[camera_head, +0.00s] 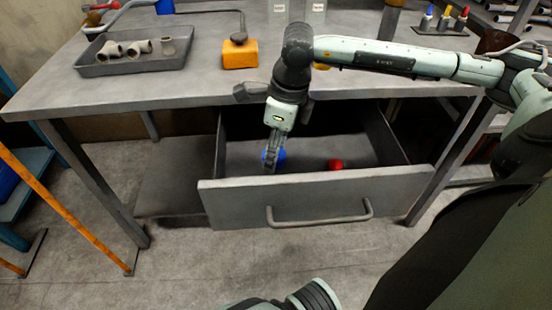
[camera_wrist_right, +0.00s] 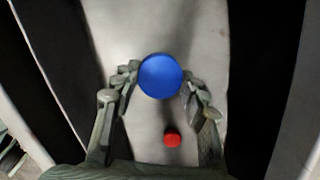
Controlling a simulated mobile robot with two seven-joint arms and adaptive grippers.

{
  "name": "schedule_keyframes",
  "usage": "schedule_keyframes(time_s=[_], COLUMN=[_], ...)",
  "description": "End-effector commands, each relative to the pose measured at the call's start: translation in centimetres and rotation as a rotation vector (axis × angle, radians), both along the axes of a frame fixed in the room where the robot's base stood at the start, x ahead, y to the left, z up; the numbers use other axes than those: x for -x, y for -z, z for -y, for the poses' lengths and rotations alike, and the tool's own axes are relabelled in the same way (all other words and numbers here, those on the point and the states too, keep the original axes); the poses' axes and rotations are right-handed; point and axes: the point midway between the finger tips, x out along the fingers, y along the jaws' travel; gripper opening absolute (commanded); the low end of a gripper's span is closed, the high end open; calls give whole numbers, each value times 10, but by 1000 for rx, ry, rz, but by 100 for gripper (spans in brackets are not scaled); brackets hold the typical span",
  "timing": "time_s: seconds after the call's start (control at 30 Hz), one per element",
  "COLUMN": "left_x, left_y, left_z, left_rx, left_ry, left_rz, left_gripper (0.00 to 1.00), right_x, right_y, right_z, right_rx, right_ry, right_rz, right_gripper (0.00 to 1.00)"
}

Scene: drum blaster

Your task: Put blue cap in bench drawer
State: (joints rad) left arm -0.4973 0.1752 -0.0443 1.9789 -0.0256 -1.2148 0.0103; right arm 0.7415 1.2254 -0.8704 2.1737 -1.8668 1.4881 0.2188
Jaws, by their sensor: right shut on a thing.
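The blue cap (camera_wrist_right: 160,76) is between the fingers of my right gripper (camera_wrist_right: 158,90) in the right wrist view. My right gripper (camera_head: 272,158) is shut on it and points down inside the open bench drawer (camera_head: 290,203). In the head view the blue cap (camera_head: 281,155) shows partly behind the fingers. Whether the cap touches the drawer floor I cannot tell. My left gripper is not clearly in view.
A red cap (camera_head: 336,164) lies on the drawer floor, right of my right gripper. The bench top (camera_head: 210,93) above holds a grey tray (camera_head: 88,69) with pipe fittings and an orange block (camera_head: 240,54). The concrete floor (camera_head: 190,265) in front is mostly clear.

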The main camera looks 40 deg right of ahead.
Motion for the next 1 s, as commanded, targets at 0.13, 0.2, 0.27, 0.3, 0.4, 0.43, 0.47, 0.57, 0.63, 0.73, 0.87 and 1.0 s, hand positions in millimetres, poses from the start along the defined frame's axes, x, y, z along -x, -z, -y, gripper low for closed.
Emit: schedule_keyframes(time_s=[0.13, 0.2, 0.27, 0.3, 0.4, 0.43, 0.47, 0.57, 0.63, 0.73, 0.87, 1.0], left_x=[0, 0, 0, 0, 0, 1, 1, 1, 2, 0, -4, -3], left_y=[0, 0, 1, 2, 3, 3, 4, 6, 5, 0, -9, -8], left_z=[0, 0, 0, 0, 0, 0, 0, 0, 0, 0, 2, 1], left_rx=[1, 1, 1, 2, 2, 2, 2, 1, 0, -2, 0, -1], left_ry=[1, 1, 0, 1, -1, -1, -1, -2, -1, -1, 0, 0], left_rz=[2, 2, 1, 0, -3, -3, -4, -7, -9, -7, 10, 9], left_gripper=[31, 31, 31, 31, 31, 31, 31, 31, 31, 31, 31, 31], right_x=[1, 1, 0, 0, 0, 0, 0, 0, 0, 0, 0, 0], right_y=[18, 29, 34, 35, 35, 35, 35, 36, 37, 38, 37, 37], right_z=[0, 0, 0, 0, 0, 0, 0, 0, 0, 0, 0, 0], right_rx=[0, 0, 0, -1, 0, 0, 0, 0, 0, 0, 0, 0], right_ry=[0, -1, -1, -1, -1, -1, -1, -1, -1, -1, -1, -1], right_rz=[-4, -3, -1, 0, 1, 1, 1, 1, 1, 1, 0, 0], right_gripper=[24, 24, 24, 24, 24, 24, 24, 24, 24, 24, 59, 64])
